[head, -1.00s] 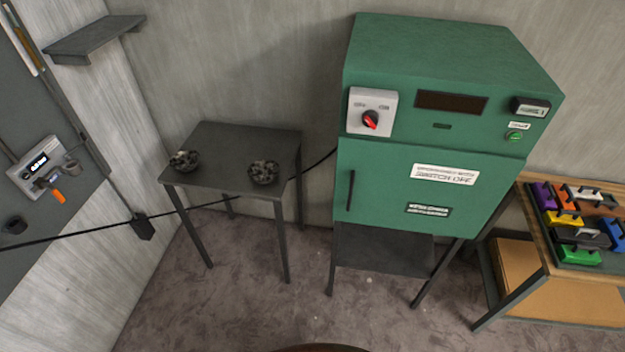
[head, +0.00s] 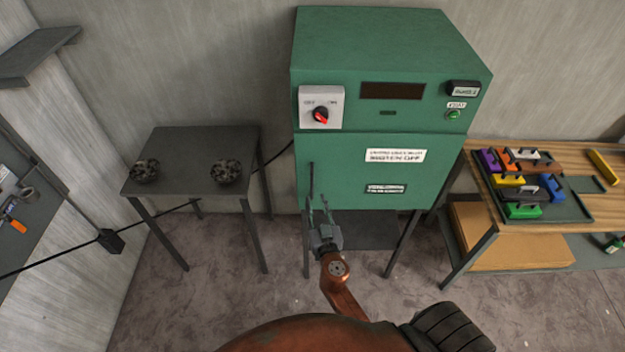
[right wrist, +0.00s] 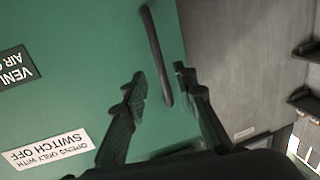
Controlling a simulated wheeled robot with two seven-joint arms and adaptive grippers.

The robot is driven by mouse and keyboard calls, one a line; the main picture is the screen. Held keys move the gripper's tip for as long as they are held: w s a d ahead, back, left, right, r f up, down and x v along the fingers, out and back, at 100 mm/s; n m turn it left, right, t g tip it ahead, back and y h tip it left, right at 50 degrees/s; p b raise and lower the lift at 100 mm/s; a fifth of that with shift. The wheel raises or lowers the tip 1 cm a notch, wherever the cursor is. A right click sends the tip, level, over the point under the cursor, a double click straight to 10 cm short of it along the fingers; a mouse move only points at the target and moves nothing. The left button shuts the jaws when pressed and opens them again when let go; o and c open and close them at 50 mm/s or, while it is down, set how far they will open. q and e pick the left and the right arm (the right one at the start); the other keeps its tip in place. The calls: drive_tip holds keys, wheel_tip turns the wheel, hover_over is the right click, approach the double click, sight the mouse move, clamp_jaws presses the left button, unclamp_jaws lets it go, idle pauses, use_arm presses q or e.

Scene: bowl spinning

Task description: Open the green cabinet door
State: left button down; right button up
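The green cabinet (head: 390,50) stands against the back wall on dark legs. Its front door (head: 345,165) is shut, with a dark vertical handle (head: 311,181) near its left edge. My right gripper (head: 320,207) is in front of the door's lower left part, close to the handle. In the right wrist view, the open fingers (right wrist: 160,82) point at the door, and the handle bar (right wrist: 157,55) lies in line with the gap between them. The bar's near end is around fingertip level; contact cannot be told. My left gripper is not in view.
A red-knobbed switch (head: 321,114) is above the door. A dark side table (head: 190,145) with two bowls of dark lumps stands at left. A wooden bench (head: 560,160) with a tray of colored blocks stands at right. Floor in front is clear.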

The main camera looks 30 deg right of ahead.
sight(312, 183)
drive_tip(key=w+d, duration=0.1)
drive_tip(key=w, duration=0.1)
drive_tip(key=w+r+p, duration=0.1)
drive_tip(key=w, duration=0.1)
drive_tip(key=w+d+r+p, duration=0.1)
drive_tip(key=w, duration=0.2)
drive_tip(key=shift+w+d+r, duration=0.1)
drive_tip(key=shift+d, duration=0.25)
clamp_jaws()
idle(0.5)
